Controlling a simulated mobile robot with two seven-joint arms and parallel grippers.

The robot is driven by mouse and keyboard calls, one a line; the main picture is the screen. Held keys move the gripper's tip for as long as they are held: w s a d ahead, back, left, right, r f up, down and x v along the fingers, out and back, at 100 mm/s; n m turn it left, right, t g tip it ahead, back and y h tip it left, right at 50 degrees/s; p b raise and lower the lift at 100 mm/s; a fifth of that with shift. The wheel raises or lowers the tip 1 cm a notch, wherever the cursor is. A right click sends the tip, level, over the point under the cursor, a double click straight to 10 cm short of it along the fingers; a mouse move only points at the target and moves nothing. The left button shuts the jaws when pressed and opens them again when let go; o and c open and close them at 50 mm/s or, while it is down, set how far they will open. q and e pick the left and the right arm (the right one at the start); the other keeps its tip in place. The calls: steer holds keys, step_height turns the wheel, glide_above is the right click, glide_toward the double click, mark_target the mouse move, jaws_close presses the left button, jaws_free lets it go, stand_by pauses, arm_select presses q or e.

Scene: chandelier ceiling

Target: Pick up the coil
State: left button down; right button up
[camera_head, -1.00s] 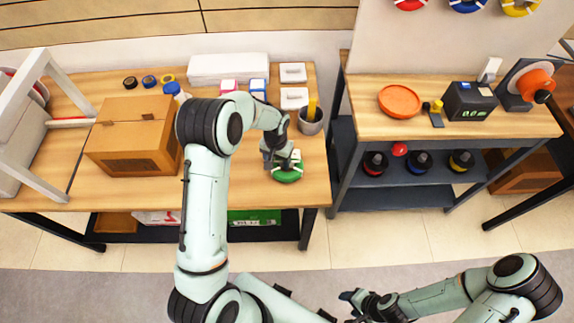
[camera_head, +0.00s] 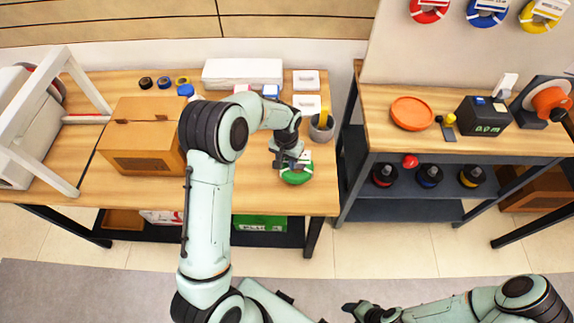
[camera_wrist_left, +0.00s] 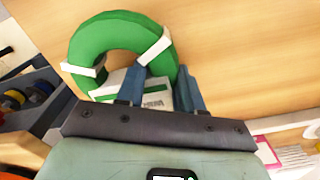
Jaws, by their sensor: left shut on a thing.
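The green coil (camera_head: 297,175) is a ring with white bands and a white label, over the right front part of the wooden table. My left gripper (camera_head: 291,161) is shut on the coil at its label side. In the left wrist view the coil (camera_wrist_left: 98,38) stands out past the two blue fingers (camera_wrist_left: 160,90), with the label between them. I cannot tell how far the coil is from the tabletop. My right gripper (camera_head: 352,308) is low in the head view, away from the tables; its finger opening is unclear.
A cardboard box (camera_head: 143,137) stands left of my left arm. A grey cup (camera_head: 322,128) is just behind and right of the coil. A second table (camera_head: 470,146) holds an orange dish (camera_head: 411,113) and a black device (camera_head: 484,116). A gap separates the tables.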

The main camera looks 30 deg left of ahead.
mark_target(286, 161)
arm_select(q)
step_height(286, 161, up, 16)
steer(key=shift+r+p, duration=0.25)
steer(key=shift+p, duration=0.2)
steer(key=shift+s+f, duration=0.1)
stand_by(0.4)
